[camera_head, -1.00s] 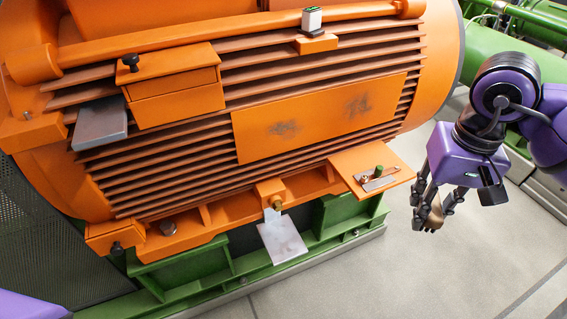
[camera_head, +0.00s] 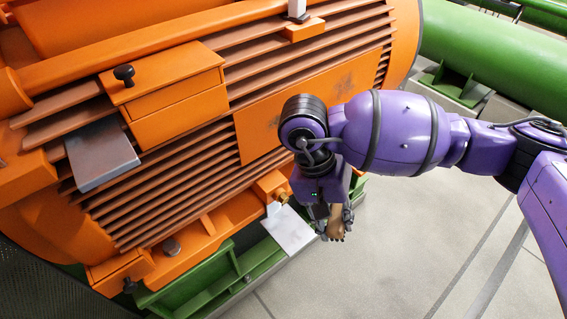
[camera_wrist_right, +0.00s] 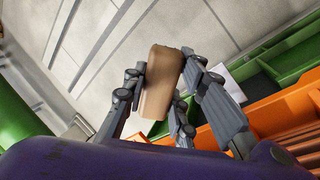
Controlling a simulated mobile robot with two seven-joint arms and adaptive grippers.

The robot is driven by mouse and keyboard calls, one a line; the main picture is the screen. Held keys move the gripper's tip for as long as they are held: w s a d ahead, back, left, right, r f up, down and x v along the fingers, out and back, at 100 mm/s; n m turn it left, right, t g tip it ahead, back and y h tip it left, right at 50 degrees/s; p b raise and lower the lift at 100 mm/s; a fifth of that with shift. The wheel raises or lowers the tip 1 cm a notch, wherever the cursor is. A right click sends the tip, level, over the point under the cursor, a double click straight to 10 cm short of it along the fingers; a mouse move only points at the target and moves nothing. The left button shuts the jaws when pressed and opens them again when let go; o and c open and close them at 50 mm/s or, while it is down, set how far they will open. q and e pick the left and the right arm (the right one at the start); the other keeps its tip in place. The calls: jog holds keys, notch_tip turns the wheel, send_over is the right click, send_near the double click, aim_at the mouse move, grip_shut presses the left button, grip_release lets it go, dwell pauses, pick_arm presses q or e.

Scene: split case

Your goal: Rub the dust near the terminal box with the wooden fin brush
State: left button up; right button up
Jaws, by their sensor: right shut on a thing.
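An orange box with a black knob (camera_head: 165,85), which looks like the terminal box, sits on the finned orange motor. The fins (camera_head: 165,190) around it look brownish, as if dusty. My right gripper (camera_head: 336,222) is shut on the wooden brush, which shows as a brown block in the right wrist view (camera_wrist_right: 160,82). It hangs in front of the motor's lower right, low and well right of the box. My left gripper is out of view.
A grey metal plate (camera_head: 102,155) sticks out left of the box. A pale plate (camera_head: 288,230) lies below the motor on the green base frame (camera_head: 205,277). Green pipework (camera_head: 490,60) stands at the upper right. The floor (camera_head: 400,270) at lower right is clear.

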jog(key=s+a+f+m+g+y, duration=0.2)
jog(key=s+a+f+m+g, duration=0.4)
jog(key=a+m, duration=0.45)
jog(key=w+a+r+m+t+y+p, duration=0.1)
jog(key=w+a+m+y, duration=0.1)
jog(key=a+m+y, duration=0.5)
jog(key=w+a+r+m+t+y+p, duration=0.1)
jog(key=w+a+r+m+t+y, duration=0.1)
jog(key=m+y, duration=0.5)
jog(key=shift+w+d+r+m+t+h+p, duration=0.1)
jog(key=shift+w+d+r+m+t+h, duration=0.2)
jog(key=shift+w+d+r+m+t, duration=1.8)
jog(key=shift+w+d+f+m+t+h+p, duration=0.1)
jog(key=shift+w+d+f+m+t+h, duration=0.2)
jog(key=shift+w+m+t, duration=3.65)
jog(key=shift+w+d+r+m+t+h+p, duration=0.1)
jog(key=shift+w+d+r+m+t+h, duration=0.2)
jog(key=shift+w+d+r+m+t, duration=1.8)
jog(key=w+a+f+t, duration=0.1)
jog(key=w+a+f+m+t, duration=0.1)
jog(key=t, duration=0.1)
jog(key=shift+w+f, duration=0.15)
jog(key=shift+w, duration=0.25)
jog(key=shift+d, duration=0.1)
